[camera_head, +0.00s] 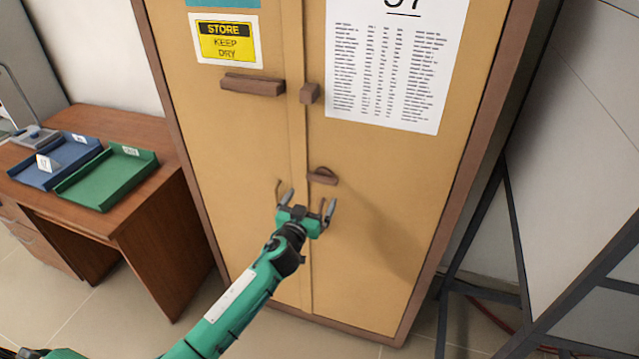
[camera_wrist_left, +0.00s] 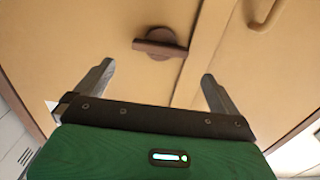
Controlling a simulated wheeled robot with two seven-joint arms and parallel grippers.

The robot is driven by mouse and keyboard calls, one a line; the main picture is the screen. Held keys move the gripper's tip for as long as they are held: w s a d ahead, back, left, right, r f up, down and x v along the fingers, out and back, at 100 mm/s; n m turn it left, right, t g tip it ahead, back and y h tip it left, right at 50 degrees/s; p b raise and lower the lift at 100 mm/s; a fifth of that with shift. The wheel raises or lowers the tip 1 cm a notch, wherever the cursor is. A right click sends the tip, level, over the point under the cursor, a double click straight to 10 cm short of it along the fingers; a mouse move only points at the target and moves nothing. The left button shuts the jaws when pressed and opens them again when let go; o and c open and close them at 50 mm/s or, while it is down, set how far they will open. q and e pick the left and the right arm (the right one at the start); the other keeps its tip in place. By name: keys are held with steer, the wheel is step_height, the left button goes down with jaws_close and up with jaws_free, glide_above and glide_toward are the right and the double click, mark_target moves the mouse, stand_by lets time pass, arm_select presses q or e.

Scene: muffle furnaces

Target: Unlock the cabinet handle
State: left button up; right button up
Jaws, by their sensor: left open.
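The tan cabinet (camera_head: 225,140) has two doors meeting at a vertical seam. A brown lock handle (camera_head: 323,176) sits on the right door beside the seam. In the left wrist view, this handle (camera_wrist_left: 160,43) is a bar on a round base, lying beyond the fingertips and roughly between them. My left gripper (camera_head: 311,196) is open and empty, just below the handle in the head view. Its two spread fingers also show in the left wrist view (camera_wrist_left: 157,70), apart from the handle. A thin curved pull (camera_head: 278,190) is on the left door; it shows in the left wrist view (camera_wrist_left: 266,14).
A long brown bar (camera_head: 252,85) and small brown block (camera_head: 309,93) are higher on the doors. A wooden desk (camera_head: 150,215) with a blue tray (camera_head: 40,178) and green tray (camera_head: 105,195) stands left. A dark metal frame (camera_head: 515,230) stands right.

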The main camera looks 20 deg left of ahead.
mark_target(321, 182)
arm_select(q)
steer(key=w, duration=0.7)
steer(key=shift+w+d+f, duration=0.1)
steer(key=shift+w, duration=0.15)
steer(key=c, duration=0.8)
